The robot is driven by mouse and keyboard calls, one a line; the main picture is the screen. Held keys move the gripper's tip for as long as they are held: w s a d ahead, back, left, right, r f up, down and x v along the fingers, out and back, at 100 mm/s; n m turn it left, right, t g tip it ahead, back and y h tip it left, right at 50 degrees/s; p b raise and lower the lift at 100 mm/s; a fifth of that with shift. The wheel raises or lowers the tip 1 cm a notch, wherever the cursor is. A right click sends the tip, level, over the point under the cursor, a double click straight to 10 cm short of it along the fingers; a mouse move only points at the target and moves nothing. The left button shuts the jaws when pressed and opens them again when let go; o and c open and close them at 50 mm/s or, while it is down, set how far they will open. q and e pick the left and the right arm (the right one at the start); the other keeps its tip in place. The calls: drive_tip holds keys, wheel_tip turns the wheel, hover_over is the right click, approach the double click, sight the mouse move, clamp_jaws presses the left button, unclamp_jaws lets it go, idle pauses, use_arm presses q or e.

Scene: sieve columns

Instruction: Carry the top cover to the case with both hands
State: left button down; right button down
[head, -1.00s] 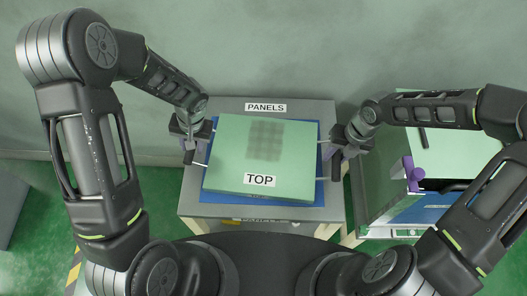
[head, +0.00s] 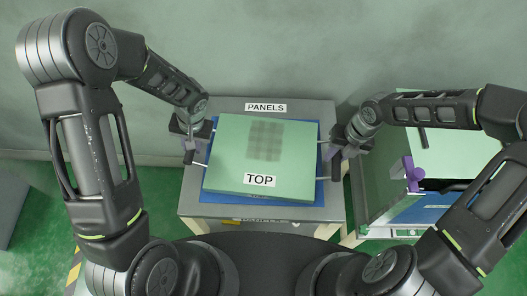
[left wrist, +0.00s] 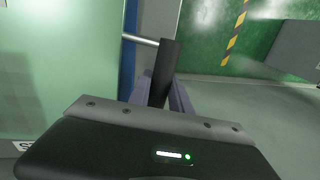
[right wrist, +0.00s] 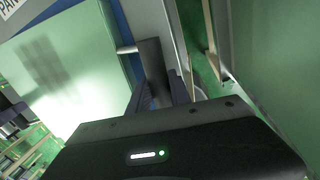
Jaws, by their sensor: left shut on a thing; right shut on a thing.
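The top cover (head: 230,150) is a flat pale-green panel with a TOP label and a dark perforated patch. It lies over a blue mat on the grey PANELS stand in the head view. A bar handle sticks out on each side. My left gripper (head: 194,155) is shut on the left handle (left wrist: 140,40). My right gripper (head: 335,155) is shut on the right handle (right wrist: 128,49). The cover also shows in the left wrist view (left wrist: 60,70) and the right wrist view (right wrist: 80,70). The case (head: 375,185) is the green box at the right, partly hidden by my right arm.
The grey PANELS stand (head: 225,108) is under the cover, with the blue mat (head: 320,190) showing around it. A purple clamp (head: 412,172) sits at the case's near left side. A narrow gap separates stand and case. A grey block (head: 18,190) stands far left.

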use_arm(q)
drive_tip(key=shift+r, duration=0.1)
use_arm(e)
drive_tip(key=shift+r, duration=0.1)
idle(0.5)
